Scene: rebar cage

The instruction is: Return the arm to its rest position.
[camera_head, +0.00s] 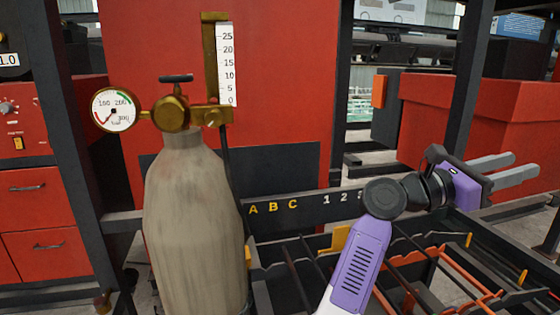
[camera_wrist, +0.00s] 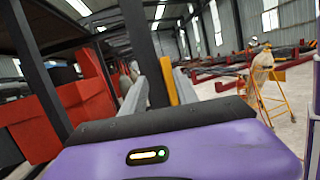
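My gripper (camera_head: 516,170) is at the right of the head view, on the end of my purple and black arm. Its two grey fingers point to the right and stand apart with a gap between them. Nothing is between the fingers. In the wrist view the two fingers (camera_wrist: 158,92) also show apart, with the purple gripper body below them. The gripper is above and to the right of the rebar cage's dark bars, touching nothing that I can see.
A grey gas cylinder (camera_head: 192,225) with a brass regulator and round gauge (camera_head: 114,110) stands left of my arm. Dark frame posts (camera_head: 470,80) and red cabinets (camera_head: 500,130) are behind. A yellow stand (camera_wrist: 272,95) is on the open floor at right.

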